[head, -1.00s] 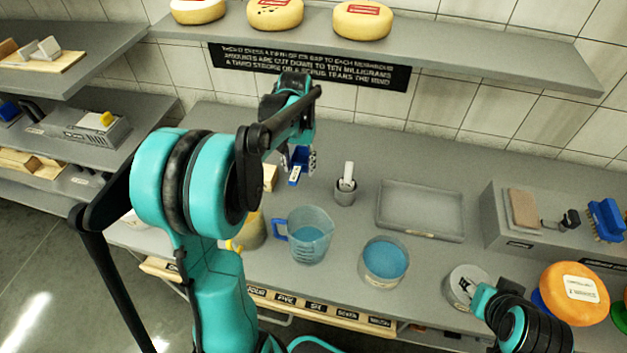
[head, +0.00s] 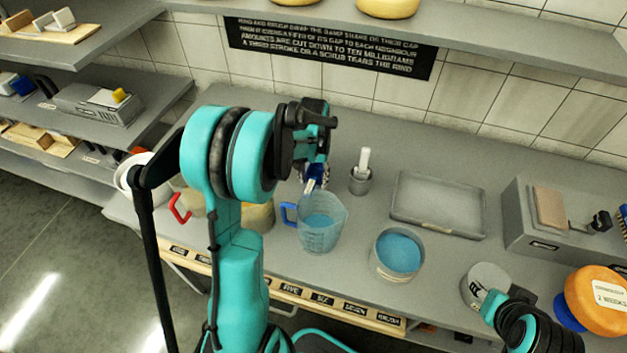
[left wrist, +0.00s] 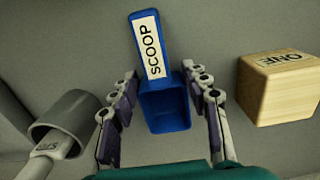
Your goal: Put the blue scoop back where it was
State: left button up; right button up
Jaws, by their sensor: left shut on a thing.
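The blue scoop (left wrist: 165,108) lies between the fingers of my left gripper (left wrist: 162,125) in the left wrist view, its handle with the white SCOOP label pointing up in the picture. The fingers are shut on it. In the head view my left gripper (head: 316,172) is over the counter, behind the blue-handled measuring jug (head: 322,232). Only a small blue and white bit of the scoop shows there; my arm hides the rest. I cannot tell whether the scoop touches the counter. My right arm shows at the lower right, but its gripper is not seen.
A grey cup (left wrist: 72,118) holding a white-handled tool and a wooden block marked ONE (left wrist: 280,88) flank the scoop. On the counter (head: 440,262) stand a tub of blue contents (head: 398,252), a grey tray (head: 438,203) and an orange wheel (head: 600,300). A shelf overhangs behind.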

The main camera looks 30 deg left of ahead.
aim_at(313, 177)
pick_arm(q)
jog(key=shift+f, duration=0.1)
jog(key=shift+f, duration=0.15)
jog(key=o, duration=1.1)
jog(key=shift+o, duration=0.2)
jog(key=shift+r, duration=0.25)
notch_tip(313, 177, up, 11)
jog(key=p, duration=0.4)
jog(key=s+d+r+m+t, duration=0.1)
jog(key=s+d+r+t, duration=0.1)
jog(key=s+d, duration=0.5)
jog(key=s+d+r+m+t, duration=0.1)
jog(key=s+d+r+t, duration=0.1)
jog(key=s+d+t, duration=0.3)
jog(key=s+d, duration=0.2)
jog(key=s, duration=0.1)
jog(key=shift+s+d+r+m, duration=0.2)
jog(key=shift+d+r+m, duration=0.1)
jog(key=shift+r+m, duration=0.1)
